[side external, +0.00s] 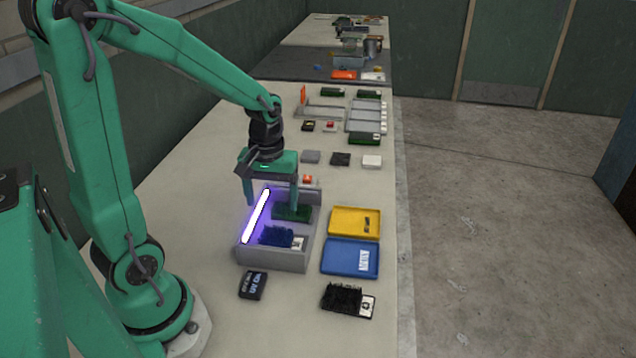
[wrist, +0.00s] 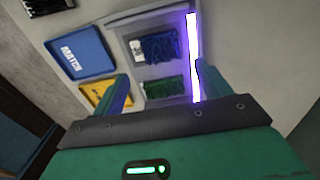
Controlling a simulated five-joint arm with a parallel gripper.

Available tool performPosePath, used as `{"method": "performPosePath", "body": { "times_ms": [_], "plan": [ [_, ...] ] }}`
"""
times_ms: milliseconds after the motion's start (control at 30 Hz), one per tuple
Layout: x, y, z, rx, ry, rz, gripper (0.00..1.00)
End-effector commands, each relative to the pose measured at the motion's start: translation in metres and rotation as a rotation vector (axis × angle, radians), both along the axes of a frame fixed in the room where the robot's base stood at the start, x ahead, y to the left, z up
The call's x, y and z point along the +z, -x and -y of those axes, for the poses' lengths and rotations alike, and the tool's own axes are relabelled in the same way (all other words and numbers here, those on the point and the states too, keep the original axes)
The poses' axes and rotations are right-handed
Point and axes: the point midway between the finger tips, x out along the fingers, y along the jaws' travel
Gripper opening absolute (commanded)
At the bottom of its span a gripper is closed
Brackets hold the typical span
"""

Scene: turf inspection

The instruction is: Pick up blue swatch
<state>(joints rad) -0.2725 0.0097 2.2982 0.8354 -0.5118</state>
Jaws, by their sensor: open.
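The blue swatch (side external: 275,236) is a dark blue turf piece with a white label at one end. It lies in the near half of a grey tray (side external: 270,261), and also shows in the wrist view (wrist: 163,48). A green swatch (side external: 293,212) lies in the far half; the wrist view shows it too (wrist: 164,89). My gripper (side external: 271,203) is open and empty over the far part of the tray. In the wrist view its fingers (wrist: 162,80) straddle the green swatch's side, with the blue swatch beyond the fingertips.
A glowing violet-white light bar (side external: 257,216) runs along the tray's left side, close to one finger. Blue (side external: 349,257) and yellow (side external: 355,222) trays lie to the right. A black swatch (side external: 346,300) and a dark labelled block (side external: 253,285) lie in front. Bare table lies to the left.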

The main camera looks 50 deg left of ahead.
Motion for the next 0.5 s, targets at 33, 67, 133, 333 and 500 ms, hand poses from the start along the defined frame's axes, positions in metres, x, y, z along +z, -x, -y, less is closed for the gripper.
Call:
{"method": "performPosePath", "body": {
  "times_ms": [33, 67, 133, 333, 500],
  "plan": [
    [-0.006, 0.001, 0.000, 0.001, 0.001, -0.004, 0.76],
    [-0.011, 0.001, 0.000, 0.001, 0.001, -0.004, 0.76],
    [-0.018, 0.000, 0.000, 0.001, 0.001, -0.002, 0.76],
    [-0.027, 0.000, 0.000, 0.001, -0.001, 0.001, 0.76],
    [-0.029, 0.000, 0.000, 0.001, -0.001, 0.001, 0.76]
  ]
}}
